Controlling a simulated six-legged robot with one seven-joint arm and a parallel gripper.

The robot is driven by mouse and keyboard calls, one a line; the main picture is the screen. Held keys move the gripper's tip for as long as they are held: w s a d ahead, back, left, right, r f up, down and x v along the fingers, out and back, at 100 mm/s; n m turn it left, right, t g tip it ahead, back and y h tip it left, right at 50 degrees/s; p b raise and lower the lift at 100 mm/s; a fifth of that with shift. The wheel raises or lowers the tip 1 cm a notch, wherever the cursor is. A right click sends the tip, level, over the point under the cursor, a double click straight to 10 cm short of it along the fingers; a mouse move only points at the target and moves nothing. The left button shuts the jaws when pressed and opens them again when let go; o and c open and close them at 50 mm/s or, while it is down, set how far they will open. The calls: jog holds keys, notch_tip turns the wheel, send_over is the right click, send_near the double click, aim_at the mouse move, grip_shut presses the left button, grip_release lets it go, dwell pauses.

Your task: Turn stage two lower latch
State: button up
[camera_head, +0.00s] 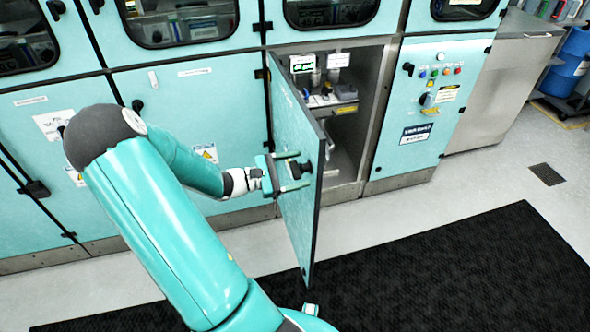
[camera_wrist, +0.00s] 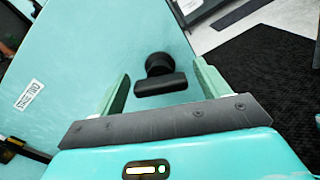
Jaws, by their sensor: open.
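A teal cabinet door (camera_head: 292,232) stands swung open toward the floor mat. Its black latch (camera_head: 301,169) is a T-shaped handle on the door's outer face. The latch also shows in the wrist view (camera_wrist: 160,86), its bar lying across the gap between my fingers. My gripper (camera_head: 300,170) is open at the latch, with one finger on either side of it. In the wrist view, my gripper (camera_wrist: 163,72) shows a small gap between each finger and the bar's ends. Whether a finger touches the door cannot be told.
Behind the door is an open compartment (camera_head: 346,125) with equipment and a green-lettered sign (camera_head: 302,63). A control panel (camera_head: 428,100) with buttons is to its right. Closed teal cabinets (camera_head: 195,110) line the left. A black mat (camera_head: 450,270) covers the clear floor in front.

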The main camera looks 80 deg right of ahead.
jog(key=c, duration=1)
jog(key=shift+n, duration=2.3)
jog(key=o, duration=1)
jog(key=shift+w, duration=0.15)
jog(key=v, duration=1.3)
jog(key=shift+w+a, duration=0.2)
jog(key=shift+w, duration=0.1)
